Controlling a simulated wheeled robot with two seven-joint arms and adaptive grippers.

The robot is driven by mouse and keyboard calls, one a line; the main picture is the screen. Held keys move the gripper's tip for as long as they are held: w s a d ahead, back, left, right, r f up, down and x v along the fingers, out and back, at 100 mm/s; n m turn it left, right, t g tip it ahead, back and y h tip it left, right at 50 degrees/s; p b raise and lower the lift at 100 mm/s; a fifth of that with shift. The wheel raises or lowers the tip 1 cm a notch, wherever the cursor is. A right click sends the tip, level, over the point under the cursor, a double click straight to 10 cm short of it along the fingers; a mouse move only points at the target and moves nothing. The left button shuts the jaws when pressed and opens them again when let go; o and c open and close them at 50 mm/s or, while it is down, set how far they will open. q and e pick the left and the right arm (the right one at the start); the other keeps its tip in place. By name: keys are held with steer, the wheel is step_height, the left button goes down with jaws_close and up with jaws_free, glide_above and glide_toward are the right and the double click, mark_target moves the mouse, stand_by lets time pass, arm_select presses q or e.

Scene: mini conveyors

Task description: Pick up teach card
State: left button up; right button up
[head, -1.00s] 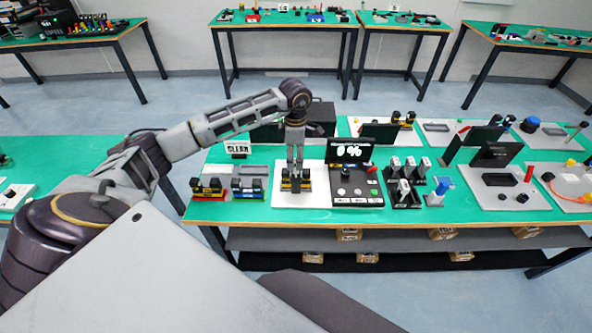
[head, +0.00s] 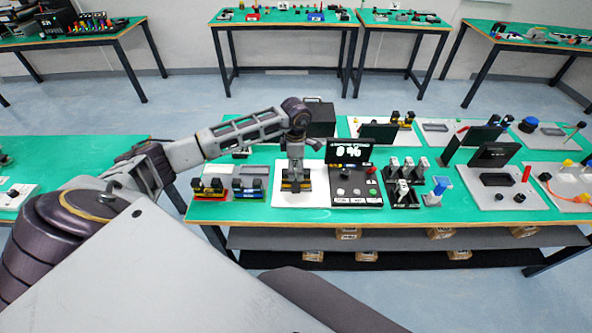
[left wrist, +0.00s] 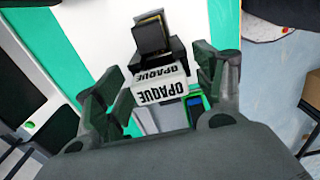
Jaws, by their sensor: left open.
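A white card lettered OPAQUE (left wrist: 160,90) shows in the left wrist view, with the word on two of its faces. It lies between the two dark fingers of my left gripper (left wrist: 158,68), which are apart. I cannot tell whether either finger touches it. A black block with a yellow edge (left wrist: 151,38) stands just beyond the card. In the head view my left gripper (head: 295,182) points down over the white plate (head: 315,200), and it hides the card there. My right gripper is in neither view.
A black control box (head: 357,198) with a lit display stands just right of the gripper. A rack of upright pieces (head: 404,190) is further right. Small black units (head: 250,189) sit to the left. The table's front edge is close.

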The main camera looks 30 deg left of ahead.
arm_select(q)
steer(key=shift+c, duration=0.3)
steer(key=c, duration=1.1)
steer(key=shift+r, duration=0.1)
step_height(320, 180, up, 8)
steer(key=shift+r+b, duration=0.25)
steer(key=shift+b, duration=0.6)
steer(key=shift+r, duration=0.65)
